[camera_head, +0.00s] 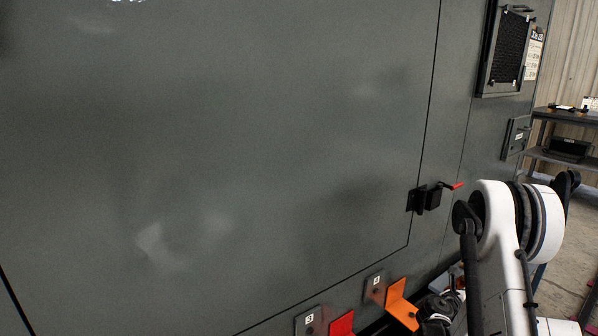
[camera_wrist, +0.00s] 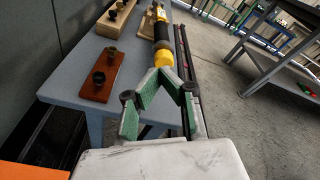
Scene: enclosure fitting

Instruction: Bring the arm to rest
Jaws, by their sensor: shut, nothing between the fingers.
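My gripper (camera_wrist: 166,76) shows in the wrist view. Its green-and-grey fingers come together at the tips, with nothing held between them. Beyond the tips, in line with them, is a yellow and black cylindrical tool (camera_wrist: 163,40) on or over a blue-grey bench (camera_wrist: 75,82); I cannot tell how far apart they are. In the head view my white arm (camera_head: 495,235) is bent at the lower right, in front of the enclosure's lower right part. The gripper itself cannot be made out clearly there.
A large grey enclosure panel (camera_head: 220,150) fills the head view, with a red-handled latch (camera_head: 428,198) near my arm. A red bracket (camera_head: 341,324) and an orange bracket (camera_head: 399,300) stick out below. The bench carries a brown block with dark pegs (camera_wrist: 102,75). Open floor (camera_wrist: 240,120) lies right.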

